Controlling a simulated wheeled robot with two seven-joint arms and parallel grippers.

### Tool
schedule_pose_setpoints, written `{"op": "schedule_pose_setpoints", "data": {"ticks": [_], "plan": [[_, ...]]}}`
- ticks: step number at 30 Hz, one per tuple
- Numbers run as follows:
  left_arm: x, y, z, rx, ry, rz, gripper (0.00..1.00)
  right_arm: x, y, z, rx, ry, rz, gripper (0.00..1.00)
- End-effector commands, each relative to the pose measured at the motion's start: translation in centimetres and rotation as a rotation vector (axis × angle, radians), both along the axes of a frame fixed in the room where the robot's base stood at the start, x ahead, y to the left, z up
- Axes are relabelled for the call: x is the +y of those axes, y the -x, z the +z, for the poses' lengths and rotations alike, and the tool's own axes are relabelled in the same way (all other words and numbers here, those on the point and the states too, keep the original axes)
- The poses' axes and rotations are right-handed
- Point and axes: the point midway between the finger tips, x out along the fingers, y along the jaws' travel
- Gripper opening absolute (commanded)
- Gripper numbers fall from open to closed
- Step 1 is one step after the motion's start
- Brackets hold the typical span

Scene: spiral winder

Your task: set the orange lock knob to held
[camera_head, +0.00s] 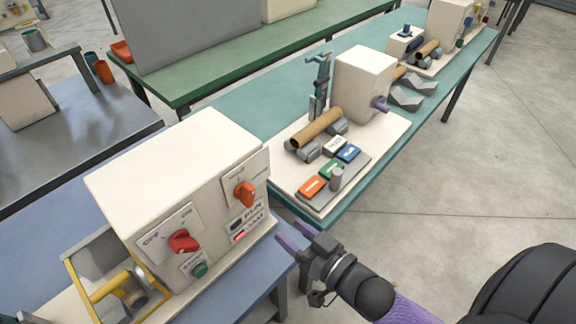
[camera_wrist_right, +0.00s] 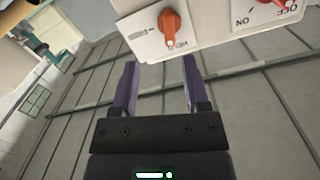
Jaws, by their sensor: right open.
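The orange lock knob (camera_head: 244,194) sits on a pale plate on the front of the cream control box (camera_head: 165,165). It also shows in the right wrist view (camera_wrist_right: 171,27), just beyond my fingers, with its narrow end toward the gripper. The small labels around it are too small or turned to read surely. My right gripper (camera_head: 284,234) is open and empty, in front of the box, below and right of the knob and apart from it. In the right wrist view its two purple fingers (camera_wrist_right: 161,65) are spread with nothing between them. My left gripper is not in view.
A red knob (camera_head: 183,241) and a green button (camera_head: 200,269) are on the same box face, left of and below the orange knob. A yellow-framed tray (camera_head: 75,272) adjoins the box. A teal bench (camera_head: 370,180) stands behind. Open floor lies at the right.

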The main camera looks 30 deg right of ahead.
Motion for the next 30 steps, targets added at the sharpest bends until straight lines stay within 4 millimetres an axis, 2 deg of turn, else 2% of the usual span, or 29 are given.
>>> {"op": "schedule_pose_setpoints", "data": {"ticks": [1, 3, 12, 15, 19, 26, 27, 30], "plan": [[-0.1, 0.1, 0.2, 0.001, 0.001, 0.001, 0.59, 0.3, -0.1, 1.4, -0.030, -0.016, 0.014, 0.59], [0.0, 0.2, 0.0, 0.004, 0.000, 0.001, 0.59, 0.7, -0.8, 2.0, -0.050, -0.030, 0.022, 0.59], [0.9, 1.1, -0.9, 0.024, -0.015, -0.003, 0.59, 3.1, -7.2, 1.8, -0.050, -0.029, 0.021, 0.59], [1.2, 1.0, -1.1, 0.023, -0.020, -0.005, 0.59, 3.5, -8.5, 1.7, -0.047, -0.028, 0.019, 0.59], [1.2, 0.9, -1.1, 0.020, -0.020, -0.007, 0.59, 3.8, -9.3, 1.8, -0.045, -0.028, 0.020, 0.59], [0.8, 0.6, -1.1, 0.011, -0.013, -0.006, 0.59, 3.8, -9.4, 1.8, -0.044, -0.027, 0.019, 0.59], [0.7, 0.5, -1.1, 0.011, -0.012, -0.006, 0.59, 3.8, -9.4, 1.8, -0.044, -0.027, 0.019, 0.55], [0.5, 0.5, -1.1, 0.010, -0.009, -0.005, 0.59, 3.8, -9.4, 1.8, -0.044, -0.027, 0.019, 0.33]]}}
